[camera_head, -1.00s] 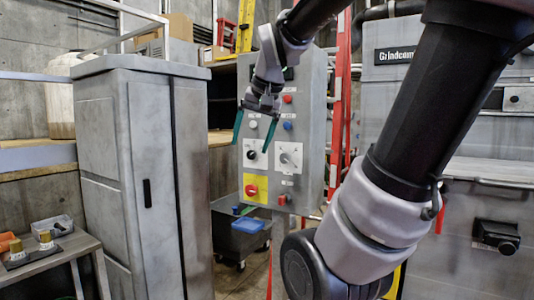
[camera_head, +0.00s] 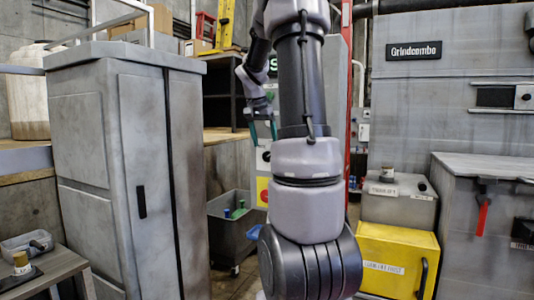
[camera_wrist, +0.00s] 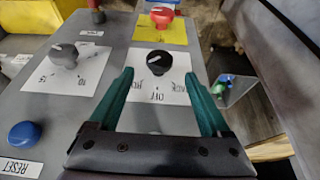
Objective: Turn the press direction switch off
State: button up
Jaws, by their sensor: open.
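In the wrist view, a black rotary knob (camera_wrist: 159,62) with a white pointer mark sits on a white label plate (camera_wrist: 160,92). The plate reads upside down, with OFF at its middle. My gripper (camera_wrist: 159,76) is open, its two teal fingers pointing at the panel with tips on either side of the knob's lower part. Whether they touch it I cannot tell. A grey knob (camera_wrist: 66,56) on another white plate is to the left. In the head view, my gripper (camera_head: 264,138) is in front of the control panel (camera_head: 263,158), which my arm mostly hides.
On the panel are a red button (camera_wrist: 162,16) on a yellow plate and a blue button (camera_wrist: 25,134) near a RESET label. A grey bin (camera_head: 231,238) stands left of the panel, beside a tall grey cabinet (camera_head: 100,170). A yellow box (camera_head: 395,260) is at right.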

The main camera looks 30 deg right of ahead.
aim_at(267, 151)
jog(key=x, duration=0.5)
jog(key=shift+r, duration=0.1)
grip_shut()
jog(key=g, duration=0.1)
jog(key=g+h, duration=0.1)
jog(key=n+g+h, duration=0.1)
jog(key=shift+w+a, duration=0.3)
jog(key=shift+w, duration=0.1)
jog(key=g+h, duration=0.2)
jog(key=g, duration=0.1)
jog(key=n+g+h, duration=0.1)
jog(key=shift+w+a+f+g, duration=0.1)
jog(key=shift+w+f+g, duration=0.1)
jog(key=shift+f+g, duration=0.1)
dwell(0.4)
